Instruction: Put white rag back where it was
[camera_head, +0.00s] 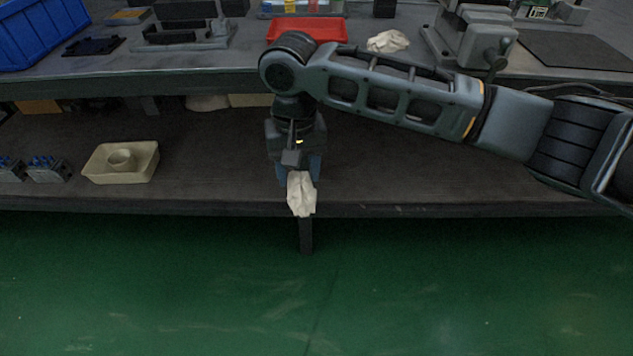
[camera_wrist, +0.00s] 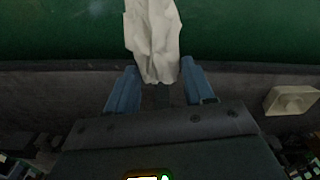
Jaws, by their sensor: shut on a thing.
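A crumpled white rag (camera_head: 301,194) hangs from my gripper (camera_head: 302,172) in the head view, in front of the lower shelf's front edge. My gripper points down and its fingers are shut on the rag. In the wrist view the rag (camera_wrist: 154,40) reaches out past the two blue fingers (camera_wrist: 154,88), over the green floor. A second crumpled white cloth (camera_head: 388,41) lies on the upper bench top, behind my arm.
The lower shelf (camera_head: 420,185) is clear right of my gripper. A cream tray (camera_head: 121,162) with a ring-shaped part and grey valve blocks (camera_head: 47,168) stand at its left. On the bench top are a red tray (camera_head: 306,29), a blue crate (camera_head: 38,32) and a grey machine (camera_head: 474,38).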

